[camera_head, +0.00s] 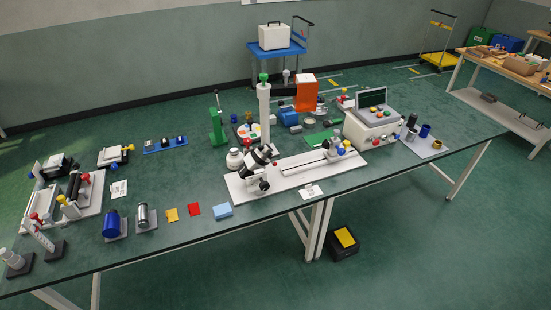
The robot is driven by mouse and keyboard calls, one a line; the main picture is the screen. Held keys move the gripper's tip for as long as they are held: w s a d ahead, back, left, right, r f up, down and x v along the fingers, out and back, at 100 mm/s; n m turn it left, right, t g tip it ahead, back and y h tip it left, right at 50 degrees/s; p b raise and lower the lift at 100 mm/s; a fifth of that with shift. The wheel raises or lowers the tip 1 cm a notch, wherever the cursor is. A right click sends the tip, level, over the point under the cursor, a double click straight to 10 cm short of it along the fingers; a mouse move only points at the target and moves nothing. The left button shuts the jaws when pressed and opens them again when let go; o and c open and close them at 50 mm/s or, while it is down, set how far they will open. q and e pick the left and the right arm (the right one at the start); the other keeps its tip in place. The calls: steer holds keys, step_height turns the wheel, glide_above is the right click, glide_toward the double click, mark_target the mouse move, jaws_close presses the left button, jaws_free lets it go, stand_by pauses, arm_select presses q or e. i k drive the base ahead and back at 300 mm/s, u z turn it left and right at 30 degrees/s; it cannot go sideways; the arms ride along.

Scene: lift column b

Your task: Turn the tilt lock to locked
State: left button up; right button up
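A white base plate (300,172) lies near the middle of the long dark green table. A tilted black-and-white device (259,158) stands at its left end, with a dark round knob (264,185) low at its front. A small red knob (275,164) shows beside the device. A mechanism with small coloured knobs (340,149) stands at the plate's right end. I cannot tell at this size which part is the tilt lock or how it is set. Neither of my grippers is in view.
A tall white column (264,115) with a green top rises behind the device. A grey control box (371,121) stands to the right. A small label card (311,191) and a light blue block (222,210) lie in front. Several cylinders and fixtures crowd the table's left end.

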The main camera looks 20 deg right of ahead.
mark_target(247, 141)
steer(key=u, duration=0.75)
steer(key=i, duration=1.05)
steer(key=z, duration=0.2)
